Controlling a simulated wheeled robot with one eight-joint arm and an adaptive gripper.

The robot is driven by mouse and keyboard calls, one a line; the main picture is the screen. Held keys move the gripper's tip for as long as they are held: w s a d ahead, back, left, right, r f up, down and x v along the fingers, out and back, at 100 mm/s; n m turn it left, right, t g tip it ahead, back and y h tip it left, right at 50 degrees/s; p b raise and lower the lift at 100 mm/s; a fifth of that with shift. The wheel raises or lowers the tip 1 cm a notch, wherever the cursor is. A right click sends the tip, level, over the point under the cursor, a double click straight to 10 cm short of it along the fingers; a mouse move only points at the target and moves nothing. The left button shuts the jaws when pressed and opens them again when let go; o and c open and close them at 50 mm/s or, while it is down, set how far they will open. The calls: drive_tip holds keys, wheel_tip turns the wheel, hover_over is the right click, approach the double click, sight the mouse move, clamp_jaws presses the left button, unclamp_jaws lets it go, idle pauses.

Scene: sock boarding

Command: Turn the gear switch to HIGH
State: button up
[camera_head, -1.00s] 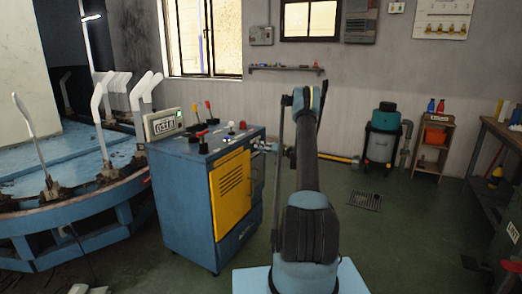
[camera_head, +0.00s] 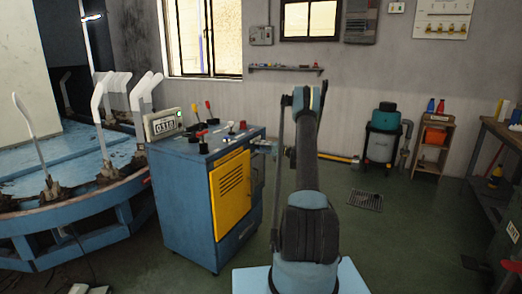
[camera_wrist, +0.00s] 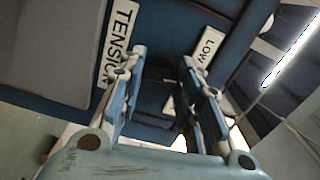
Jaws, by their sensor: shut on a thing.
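The blue control console (camera_head: 185,205) stands left of my arm in the head view, with levers and knobs on its top. In the wrist view, a LOW label (camera_wrist: 208,46) lies by the right fingertip and a TENSION label (camera_wrist: 118,40) by the left finger. My gripper (camera_wrist: 163,62) has its two fingers on either side of a small dark part, which I take to be the gear switch (camera_wrist: 160,70). It is dim and partly hidden, so its pointing direction is unclear. No HIGH label is readable. My gripper is hard to make out in the head view.
A digital counter (camera_head: 162,124) sits at the console's back left. A red lever (camera_head: 198,131) and a yellow lever (camera_head: 209,112) stand up from the top. A blue ring table (camera_head: 90,210) with white sock boards is at left. Open floor lies to the right.

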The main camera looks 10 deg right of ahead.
drive_tip(key=m, duration=1)
drive_tip(key=shift+f, duration=0.15)
drive_tip(key=shift+m, duration=0.4)
drive_tip(key=o, duration=1)
drive_tip(key=shift+o, duration=0.2)
drive_tip(key=shift+d, duration=0.1)
drive_tip(key=v, duration=1.1)
drive_tip(key=shift+s+d, duration=0.25)
drive_tip(key=shift+d, duration=0.05)
